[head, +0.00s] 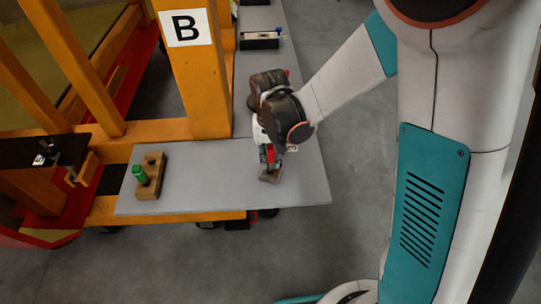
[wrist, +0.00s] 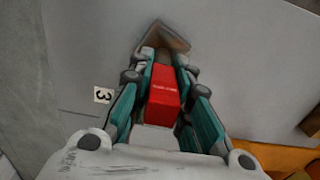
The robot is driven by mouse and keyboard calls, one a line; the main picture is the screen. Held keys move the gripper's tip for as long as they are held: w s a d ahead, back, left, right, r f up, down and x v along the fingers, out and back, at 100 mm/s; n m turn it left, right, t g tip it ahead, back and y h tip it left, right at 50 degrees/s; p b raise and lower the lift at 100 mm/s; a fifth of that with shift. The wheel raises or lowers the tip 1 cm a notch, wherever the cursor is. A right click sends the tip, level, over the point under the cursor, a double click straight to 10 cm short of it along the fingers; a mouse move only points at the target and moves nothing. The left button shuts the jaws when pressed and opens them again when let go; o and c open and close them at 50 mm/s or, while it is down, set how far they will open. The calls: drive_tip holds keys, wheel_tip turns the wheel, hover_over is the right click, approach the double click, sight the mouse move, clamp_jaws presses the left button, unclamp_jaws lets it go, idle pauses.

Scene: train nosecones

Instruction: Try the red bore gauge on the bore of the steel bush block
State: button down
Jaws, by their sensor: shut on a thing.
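My gripper (head: 271,158) is shut on the red bore gauge (wrist: 165,88), whose red handle lies between the two fingers in the wrist view. A little red also shows between the fingers in the head view. A small brown-grey block (head: 270,177) stands on the grey table right at the fingertips. It also shows beyond the fingertips in the wrist view (wrist: 172,34). It may be the steel bush block. Its bore and the gauge's tip are hidden, so I cannot tell whether the gauge is in the bore.
A wooden rack (head: 154,164) holding a green gauge (head: 139,175) stands on the grey table (head: 220,190) to the left. A dark fixture (head: 259,41) with a blue-ended part lies on the far table. An orange post (head: 205,90) with a B sign rises behind. Bare tabletop lies between rack and gripper.

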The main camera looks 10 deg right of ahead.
sight(270, 146)
drive_tip(key=shift+s+f+b, duration=0.1)
drive_tip(key=shift+f+b, duration=0.2)
drive_tip(key=shift+b, duration=0.1)
idle(1.4)
drive_tip(key=shift+r, duration=0.1)
drive_tip(key=shift+r+p, duration=1.85)
drive_tip(key=shift+r, duration=1.05)
